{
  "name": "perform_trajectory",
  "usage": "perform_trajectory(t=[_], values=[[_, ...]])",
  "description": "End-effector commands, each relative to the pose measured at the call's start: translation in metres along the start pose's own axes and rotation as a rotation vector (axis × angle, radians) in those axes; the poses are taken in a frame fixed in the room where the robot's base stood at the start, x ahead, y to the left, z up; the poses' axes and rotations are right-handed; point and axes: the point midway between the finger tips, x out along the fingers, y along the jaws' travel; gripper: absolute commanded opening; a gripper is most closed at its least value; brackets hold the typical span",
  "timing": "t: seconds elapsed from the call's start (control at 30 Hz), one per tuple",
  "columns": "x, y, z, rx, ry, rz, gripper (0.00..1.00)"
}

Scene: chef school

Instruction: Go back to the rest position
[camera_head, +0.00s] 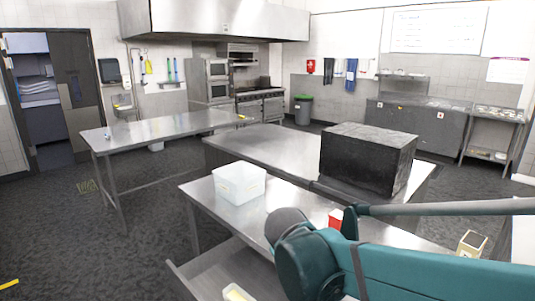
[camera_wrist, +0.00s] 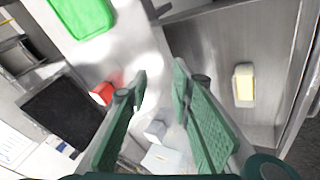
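My gripper (camera_wrist: 160,74) shows in the wrist view with its two green fingers spread apart. Nothing is held between them; the metal counter and some pale objects show in the gap beyond. In the head view my teal arm reaches in from the lower right over the near metal counter (camera_head: 215,205). The gripper's fingers cannot be made out there.
An open drawer (camera_head: 195,268) holds a pale yellow block (camera_wrist: 244,84). A white container (camera_head: 240,184), a red box (camera_head: 336,219) and a large black box (camera_head: 350,163) stand on the counters. A green tray (camera_wrist: 84,14) lies nearby.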

Motion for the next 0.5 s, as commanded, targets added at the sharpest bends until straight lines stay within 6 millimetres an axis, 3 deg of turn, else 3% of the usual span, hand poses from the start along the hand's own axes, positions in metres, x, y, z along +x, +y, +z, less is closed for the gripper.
perform_trajectory(t=[0.5], values=[[-0.02, 0.031, 0.079, 0.183, 0.043, -0.117, 0.23]])
